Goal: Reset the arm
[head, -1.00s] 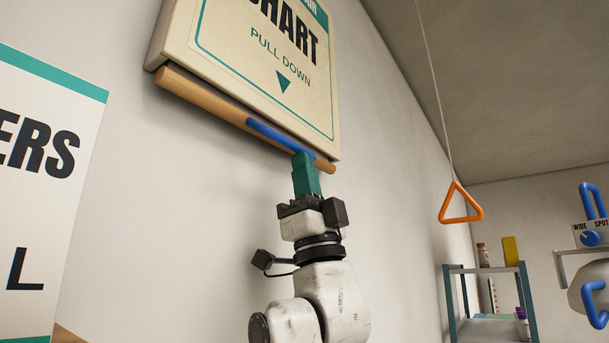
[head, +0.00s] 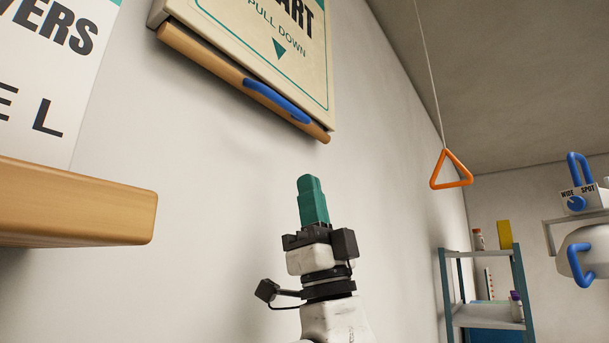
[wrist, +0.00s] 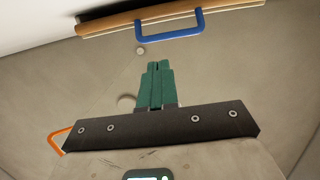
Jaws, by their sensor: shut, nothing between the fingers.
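My gripper (head: 308,183) points upward in front of the wall, its green fingers closed together with nothing between them. In the wrist view the gripper (wrist: 158,68) also shows its fingers side by side and shut. It is apart from and below the blue handle (head: 277,101) on the wooden bar of the pull-down chart (head: 262,30). The blue handle also shows in the wrist view (wrist: 170,37), beyond the fingertips.
A wooden ledge (head: 75,207) juts out at the left below a wall sign (head: 50,60). An orange triangle pull (head: 451,170) hangs on a cord at right. A shelf rack (head: 485,290) and a lamp with blue handles (head: 580,245) stand farther right. Open air surrounds my gripper.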

